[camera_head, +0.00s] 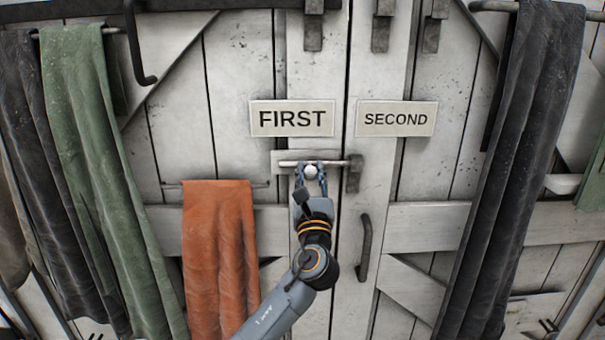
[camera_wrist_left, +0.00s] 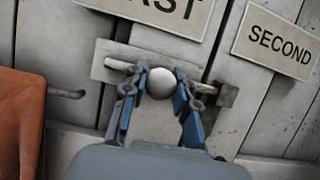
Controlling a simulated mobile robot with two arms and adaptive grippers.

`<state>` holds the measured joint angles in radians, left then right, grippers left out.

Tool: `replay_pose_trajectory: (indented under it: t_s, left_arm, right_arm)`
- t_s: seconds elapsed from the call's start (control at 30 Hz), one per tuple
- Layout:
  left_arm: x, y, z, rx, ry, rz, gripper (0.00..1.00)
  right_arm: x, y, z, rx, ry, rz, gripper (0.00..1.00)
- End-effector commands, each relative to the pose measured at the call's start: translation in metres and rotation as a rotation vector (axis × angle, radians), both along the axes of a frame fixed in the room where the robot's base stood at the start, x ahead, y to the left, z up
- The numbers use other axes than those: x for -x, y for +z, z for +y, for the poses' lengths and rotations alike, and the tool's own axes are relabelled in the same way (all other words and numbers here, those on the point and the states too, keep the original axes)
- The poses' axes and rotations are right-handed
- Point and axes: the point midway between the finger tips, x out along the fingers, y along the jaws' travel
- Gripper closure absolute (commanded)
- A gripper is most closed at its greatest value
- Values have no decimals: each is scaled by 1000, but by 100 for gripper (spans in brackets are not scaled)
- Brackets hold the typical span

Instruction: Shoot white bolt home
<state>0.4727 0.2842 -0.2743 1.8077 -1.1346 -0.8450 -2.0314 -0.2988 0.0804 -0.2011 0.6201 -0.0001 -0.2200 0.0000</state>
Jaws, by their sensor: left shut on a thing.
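A white bolt (camera_head: 332,163) lies level on a pale plate on the left door leaf, below the FIRST sign. Its round white knob (camera_head: 310,172) sits between the fingertips of my left gripper (camera_head: 311,178), which is shut on it. In the left wrist view the knob (camera_wrist_left: 161,83) shows between the blue-grey fingers (camera_wrist_left: 160,92). The bolt's right end reaches close to a dark keeper (camera_head: 354,174) across the door gap; I cannot tell whether it is inside. The keeper also shows in the left wrist view (camera_wrist_left: 227,95). My right gripper is out of view.
The FIRST sign (camera_head: 291,119) and SECOND sign (camera_head: 396,119) are above the bolt. A dark door handle (camera_head: 364,248) is below right. An orange cloth (camera_head: 218,260) hangs left of my arm; green (camera_head: 95,150) and dark cloths (camera_head: 520,150) hang at the sides.

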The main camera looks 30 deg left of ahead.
Motion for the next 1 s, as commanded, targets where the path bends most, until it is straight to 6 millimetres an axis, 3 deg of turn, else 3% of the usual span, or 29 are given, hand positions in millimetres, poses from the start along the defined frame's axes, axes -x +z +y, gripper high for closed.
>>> replay_pose_trajectory:
  t_s: [0.03, 0.07, 0.17, 0.57, 1.0]
  left_arm:
    - [0, 0, -2, 0, -7, 0, 100]
    - [0, 0, -2, 0, -7, 0, 70]
    - [0, 0, -2, 1, -6, 0, 49]
    - [5, -4, -3, 1, -2, 2, 48]
    - [70, -36, -46, 3, -6, 3, 48]
  right_arm:
    - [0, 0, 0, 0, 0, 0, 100]
    - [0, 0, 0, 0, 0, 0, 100]
    - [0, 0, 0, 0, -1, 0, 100]
    - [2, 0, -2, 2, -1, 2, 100]
    - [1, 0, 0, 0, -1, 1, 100]
